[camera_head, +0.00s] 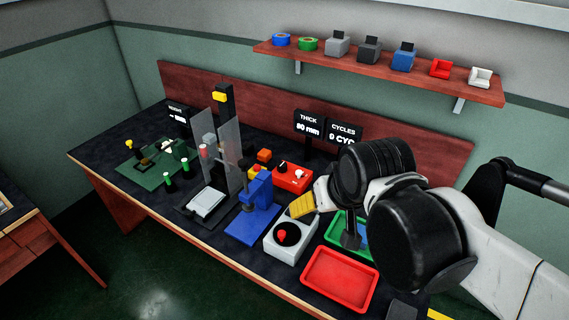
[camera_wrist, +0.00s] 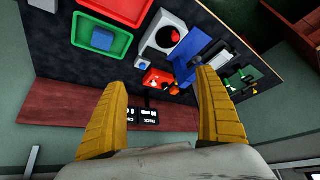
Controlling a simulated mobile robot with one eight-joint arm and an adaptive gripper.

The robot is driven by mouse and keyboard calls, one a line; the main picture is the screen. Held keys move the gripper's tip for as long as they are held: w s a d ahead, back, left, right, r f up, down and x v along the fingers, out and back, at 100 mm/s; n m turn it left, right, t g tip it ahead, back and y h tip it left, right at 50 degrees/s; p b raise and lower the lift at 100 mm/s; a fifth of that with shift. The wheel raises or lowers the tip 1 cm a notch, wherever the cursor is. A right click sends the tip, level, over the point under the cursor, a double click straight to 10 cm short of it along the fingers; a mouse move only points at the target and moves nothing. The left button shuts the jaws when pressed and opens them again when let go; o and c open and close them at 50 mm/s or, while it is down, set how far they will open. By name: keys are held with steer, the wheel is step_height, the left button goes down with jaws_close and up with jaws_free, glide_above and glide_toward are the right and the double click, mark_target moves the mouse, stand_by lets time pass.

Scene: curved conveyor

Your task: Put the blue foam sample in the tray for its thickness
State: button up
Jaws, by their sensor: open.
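A bright blue block (camera_wrist: 102,39) lies inside the green tray (camera_wrist: 73,33) in the wrist view. In the head view the green tray (camera_head: 335,226) is partly hidden behind my arm, with a bit of blue showing. The red tray (camera_head: 340,279) is empty in front of it. My gripper (camera_wrist: 162,78) is open and empty, its two yellow fingers spread wide above the bench. One finger shows in the head view (camera_head: 303,202).
The thickness display (camera_head: 308,124) reads 80 mm beside a cycles display (camera_head: 343,132). A white unit with a black disc (camera_head: 288,237), a blue stand (camera_head: 254,220) and a red box (camera_head: 292,178) crowd the bench. A shelf (camera_head: 380,72) hangs behind.

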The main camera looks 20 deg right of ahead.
steer(key=shift+s+a+n+t, duration=0.5)
steer(key=shift+s+a+n, duration=0.1)
steer(key=shift+s+a, duration=0.6)
steer(key=shift+d, duration=0.1)
steer(key=shift+f+b, duration=0.3)
steer(key=shift+b, duration=0.1)
